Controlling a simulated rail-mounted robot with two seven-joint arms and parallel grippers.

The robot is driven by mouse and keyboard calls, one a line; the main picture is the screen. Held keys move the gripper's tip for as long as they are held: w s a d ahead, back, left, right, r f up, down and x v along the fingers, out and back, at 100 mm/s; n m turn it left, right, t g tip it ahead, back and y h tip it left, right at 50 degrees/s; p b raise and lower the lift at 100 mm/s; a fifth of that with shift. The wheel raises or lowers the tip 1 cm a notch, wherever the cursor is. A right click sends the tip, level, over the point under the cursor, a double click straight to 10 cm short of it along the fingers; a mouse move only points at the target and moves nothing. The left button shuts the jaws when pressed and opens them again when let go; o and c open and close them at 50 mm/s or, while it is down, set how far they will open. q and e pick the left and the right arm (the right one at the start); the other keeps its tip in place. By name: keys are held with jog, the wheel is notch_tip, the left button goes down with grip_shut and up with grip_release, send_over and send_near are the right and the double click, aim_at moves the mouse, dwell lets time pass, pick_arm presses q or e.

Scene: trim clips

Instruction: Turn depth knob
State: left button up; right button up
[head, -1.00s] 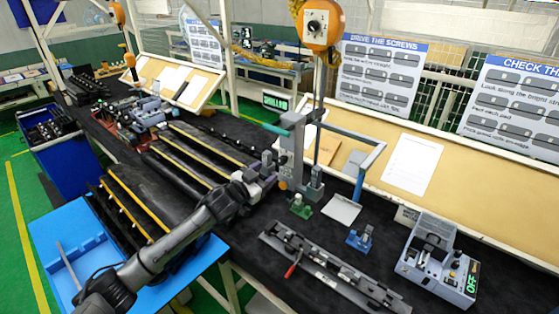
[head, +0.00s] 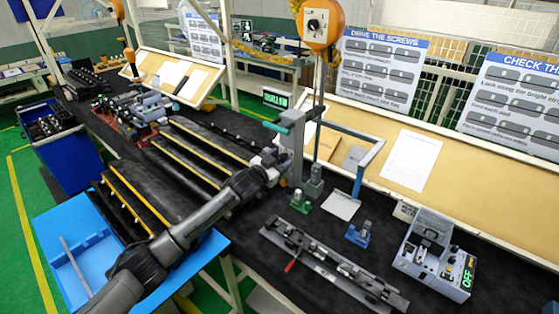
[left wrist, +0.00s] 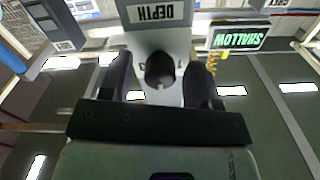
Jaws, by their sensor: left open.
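The dark depth knob (left wrist: 160,70) sits on a grey panel below an upside-down "DEPTH" label (left wrist: 158,12) in the left wrist view. My left gripper (left wrist: 161,75) is open, with one dark finger on each side of the knob. Whether the fingers touch it I cannot tell. A small display with green letters (left wrist: 238,38), seeming to read "SHALLOW", is beside it. In the head view my left gripper (head: 276,166) is at the grey upright station (head: 296,148), and it hides the knob. My right gripper is not in view.
Black trays with yellow edges (head: 140,195) lie under and beside my left arm. A green clip fixture (head: 300,201), a blue one (head: 358,234) and a long rail fixture (head: 330,265) stand to the right. A grey box reading "OFF" (head: 437,258) is at the far right.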

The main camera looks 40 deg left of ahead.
pick_arm(q)
jog(key=shift+c, duration=0.3)
jog(key=c, duration=0.9)
jog(key=shift+o, duration=0.2)
jog(key=m, duration=0.3)
jog(key=shift+p, duration=0.35)
jog(key=m, duration=0.3)
jog(key=shift+m, duration=0.4)
jog(key=m+p, duration=0.1)
jog(key=m, duration=0.2)
jog(key=shift+m, duration=1.2)
